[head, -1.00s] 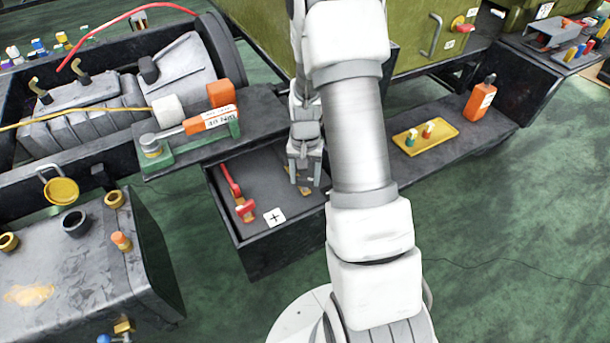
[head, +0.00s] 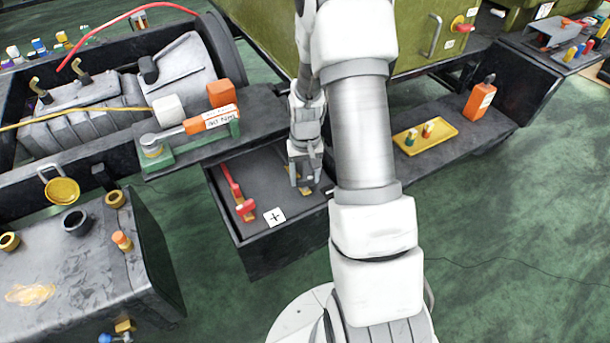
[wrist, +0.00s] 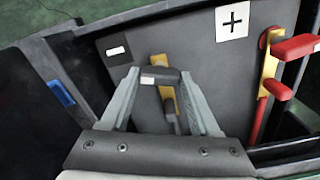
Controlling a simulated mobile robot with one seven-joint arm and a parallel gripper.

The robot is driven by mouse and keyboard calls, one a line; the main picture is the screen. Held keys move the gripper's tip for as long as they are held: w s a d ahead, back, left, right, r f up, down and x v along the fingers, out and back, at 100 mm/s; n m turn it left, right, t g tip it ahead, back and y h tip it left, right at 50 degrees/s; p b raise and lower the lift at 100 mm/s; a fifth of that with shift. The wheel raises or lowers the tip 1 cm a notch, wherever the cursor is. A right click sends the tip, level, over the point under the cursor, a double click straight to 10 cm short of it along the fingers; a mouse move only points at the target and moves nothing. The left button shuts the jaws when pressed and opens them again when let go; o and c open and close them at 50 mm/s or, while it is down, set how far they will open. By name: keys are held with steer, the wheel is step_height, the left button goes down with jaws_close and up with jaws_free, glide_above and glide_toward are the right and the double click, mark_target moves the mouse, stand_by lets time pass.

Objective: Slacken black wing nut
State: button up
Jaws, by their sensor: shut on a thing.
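The black wing nut (wrist: 165,73), a dark bar with a small white mark, lies between my fingertips in the wrist view. My gripper (wrist: 160,77) is shut on it, one finger at each end. A yellow strip (wrist: 158,61) runs beneath the nut, and a dark cable end (wrist: 170,108) shows between my fingers. In the head view my gripper (head: 304,183) reaches down into the open black box (head: 262,238), and the nut is too small and covered to make out there.
A red wing nut (wrist: 296,47) sits on another yellow strip beside the plus label (wrist: 234,19). A minus label (wrist: 117,50) is near my gripper. The box walls stand close around it. A torque wrench (head: 205,121) rests on the ledge above the box.

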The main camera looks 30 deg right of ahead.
mark_target(305, 178)
steer(key=o, duration=1.4)
steer(key=shift+c, duration=0.2)
steer(key=shift+r, duration=0.1)
step_height(305, 178, up, 17)
steer(key=p, duration=0.4)
steer(key=shift+r, duration=0.15)
